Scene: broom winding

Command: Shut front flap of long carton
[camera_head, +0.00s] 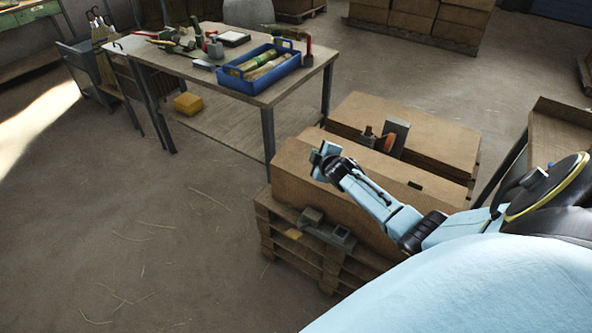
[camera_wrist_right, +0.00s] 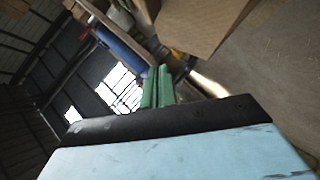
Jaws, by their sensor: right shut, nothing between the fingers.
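The long brown carton (camera_head: 299,180) lies on a wooden pallet at the centre right of the head view. My right arm reaches over it from the right, hiding part of its top. My right gripper (camera_head: 322,160) is at the carton's left end, near its upper edge; I cannot tell whether it touches. In the right wrist view its green fingers (camera_wrist_right: 158,87) are together with nothing between them. A brown cardboard surface (camera_wrist_right: 200,25) shows beyond them. I cannot clearly make out the front flap or its angle. My left gripper is not in view.
Another carton (camera_head: 425,130) stands behind, with tools on it. Grey metal pieces (camera_head: 325,226) sit on the pallet (camera_head: 284,240) in front. A worktable (camera_head: 190,66) with a blue tray (camera_head: 262,84) stands at the back left. The floor to the left is open.

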